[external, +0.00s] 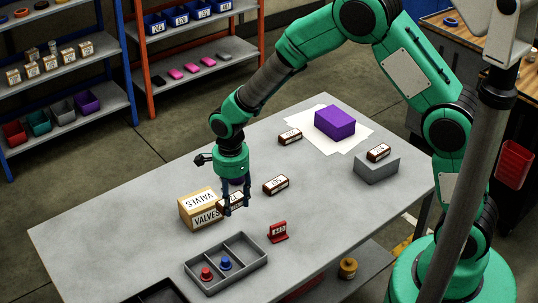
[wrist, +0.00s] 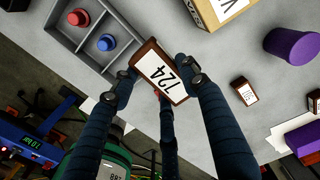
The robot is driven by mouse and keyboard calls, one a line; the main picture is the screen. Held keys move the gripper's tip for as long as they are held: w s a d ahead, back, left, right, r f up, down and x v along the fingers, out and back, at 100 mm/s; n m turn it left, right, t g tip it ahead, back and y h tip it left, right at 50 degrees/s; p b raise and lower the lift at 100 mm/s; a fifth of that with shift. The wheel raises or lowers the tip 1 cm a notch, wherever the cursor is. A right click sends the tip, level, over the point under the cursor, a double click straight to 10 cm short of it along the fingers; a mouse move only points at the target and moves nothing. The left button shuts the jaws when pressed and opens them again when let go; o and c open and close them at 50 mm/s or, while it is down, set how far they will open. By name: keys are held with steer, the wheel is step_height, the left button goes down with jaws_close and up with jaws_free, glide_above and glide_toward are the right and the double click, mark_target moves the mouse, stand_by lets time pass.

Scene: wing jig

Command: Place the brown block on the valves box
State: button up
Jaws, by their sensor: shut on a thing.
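My gripper (external: 235,207) is shut on a brown block with a white label reading 124 (wrist: 160,72). In the external view this block (external: 226,201) is partly hidden by the fingers. It is just right of the valves box (external: 186,213), a tan carton with white VALVES labels. The box's edge shows at the top of the wrist view (wrist: 207,14), apart from the held block. The box top looks empty. I cannot tell how high the block is above the table.
Other brown blocks lie on the table (external: 276,185), near the white sheet (external: 290,137) and on a grey block (external: 376,169). A purple box (external: 335,122) stands on the sheet. A purple cylinder (wrist: 290,48), a divided grey tray (external: 226,279) and a red holder (external: 278,231) are nearby.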

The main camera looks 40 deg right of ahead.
steer(key=shift+s+d+f, duration=0.1)
steer(key=shift+s+d, duration=0.75)
steer(key=shift+d, duration=0.1)
steer(key=shift+w, duration=0.1)
steer(key=b, duration=0.2)
glide_above(201, 201)
steer(key=shift+s+d+f, duration=0.15)
steer(key=shift+s+f, duration=0.3)
steer(key=shift+f, duration=0.25)
steer(key=shift+w, duration=0.2)
steer(key=shift+w+f, duration=0.2)
steer(key=shift+f, duration=0.05)
steer(key=shift+f+b, duration=0.6)
steer(key=shift+f, duration=0.95)
steer(key=shift+f, duration=0.15)
